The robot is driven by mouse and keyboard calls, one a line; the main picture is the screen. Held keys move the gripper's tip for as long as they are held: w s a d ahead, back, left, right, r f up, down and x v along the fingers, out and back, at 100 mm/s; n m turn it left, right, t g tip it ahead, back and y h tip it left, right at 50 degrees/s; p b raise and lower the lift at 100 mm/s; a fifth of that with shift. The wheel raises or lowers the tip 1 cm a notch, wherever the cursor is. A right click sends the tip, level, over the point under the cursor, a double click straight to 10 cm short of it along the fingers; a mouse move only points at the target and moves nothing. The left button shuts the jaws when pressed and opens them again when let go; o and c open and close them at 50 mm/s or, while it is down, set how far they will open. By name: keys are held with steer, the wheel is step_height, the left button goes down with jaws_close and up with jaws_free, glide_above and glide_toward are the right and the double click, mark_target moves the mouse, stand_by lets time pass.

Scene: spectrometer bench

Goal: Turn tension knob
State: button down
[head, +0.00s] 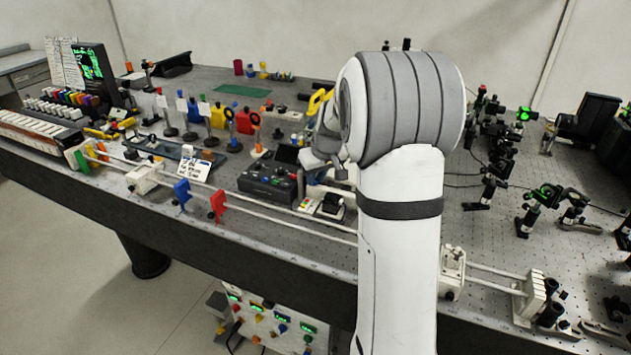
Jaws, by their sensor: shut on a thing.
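My gripper (316,160) shows only partly, left of my white forearm and low over the bench, just right of a dark control box (268,185). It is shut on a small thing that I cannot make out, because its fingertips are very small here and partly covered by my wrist. I cannot pick out the tension knob for certain. A white rail with a white carriage (145,178), a blue holder (182,193) and a red holder (217,206) runs along the bench's front edge, passing behind my arm.
A small device with a black top (333,203) stands just below my gripper. A yellow ring (318,102) on a mount stands close behind it. Several posts with optics crowd the left; green-lit mounts (547,195) stand right. A green mat (242,91) lies at the back.

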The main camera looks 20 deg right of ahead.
steer(key=shift+n+y+b, duration=0.4)
steer(key=shift+n+b, duration=0.15)
steer(key=shift+n, duration=0.25)
steer(key=shift+d, duration=0.1)
steer(key=c, duration=1.6)
jaws_free()
steer(key=v, duration=0.7)
steer(key=shift+r, duration=0.4)
steer(key=shift+s, duration=0.2)
